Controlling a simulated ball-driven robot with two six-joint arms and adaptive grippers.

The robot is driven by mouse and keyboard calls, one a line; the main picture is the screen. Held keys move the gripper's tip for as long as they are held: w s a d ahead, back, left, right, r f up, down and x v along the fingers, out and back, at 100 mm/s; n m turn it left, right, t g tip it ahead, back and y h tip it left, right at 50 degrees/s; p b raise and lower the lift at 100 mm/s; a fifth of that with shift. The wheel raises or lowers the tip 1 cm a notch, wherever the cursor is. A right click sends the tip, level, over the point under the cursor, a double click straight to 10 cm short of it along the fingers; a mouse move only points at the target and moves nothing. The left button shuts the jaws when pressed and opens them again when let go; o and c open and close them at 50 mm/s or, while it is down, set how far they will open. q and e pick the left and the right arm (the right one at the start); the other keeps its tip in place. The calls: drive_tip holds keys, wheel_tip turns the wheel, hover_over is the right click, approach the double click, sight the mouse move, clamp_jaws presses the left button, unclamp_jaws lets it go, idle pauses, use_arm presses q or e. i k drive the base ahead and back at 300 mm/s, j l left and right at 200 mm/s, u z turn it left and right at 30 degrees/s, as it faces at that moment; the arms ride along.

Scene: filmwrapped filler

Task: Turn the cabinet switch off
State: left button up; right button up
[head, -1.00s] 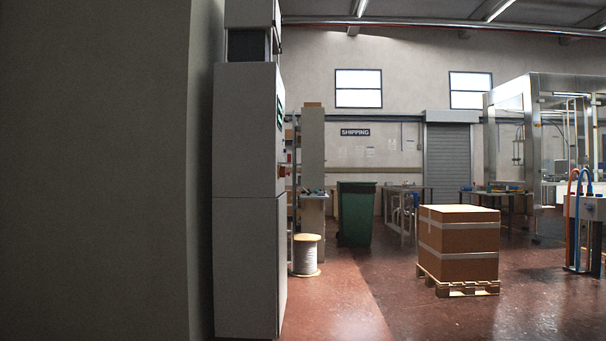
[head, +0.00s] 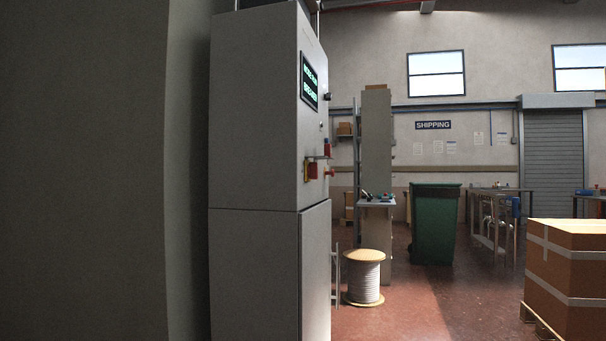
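A tall grey cabinet (head: 255,130) stands left of centre, its side towards me and its front seen at a steep slant facing right. On the front are a dark display (head: 309,82) with green lettering and, lower down, red and yellow switch parts (head: 316,169). A small dark knob (head: 329,97) sticks out beside the display. The slant is too steep to tell which part is the cabinet switch or how it is set. Neither of my grippers shows in the head view.
A plain wall (head: 85,170) fills the left side. A cable spool (head: 364,277) stands just right of the cabinet, with a green bin (head: 434,225) behind it. A big taped box (head: 568,275) on a pallet is at the right. Red floor between is clear.

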sight(312, 168)
drive_tip(key=i+l+u, duration=0.1)
drive_tip(key=i+l, duration=0.15)
drive_tip(key=i+l+u, duration=0.15)
drive_tip(key=i+u, duration=0.25)
drive_tip(key=i+l+u, duration=0.2)
drive_tip(key=i+u, duration=0.2)
drive_tip(key=k, duration=0.05)
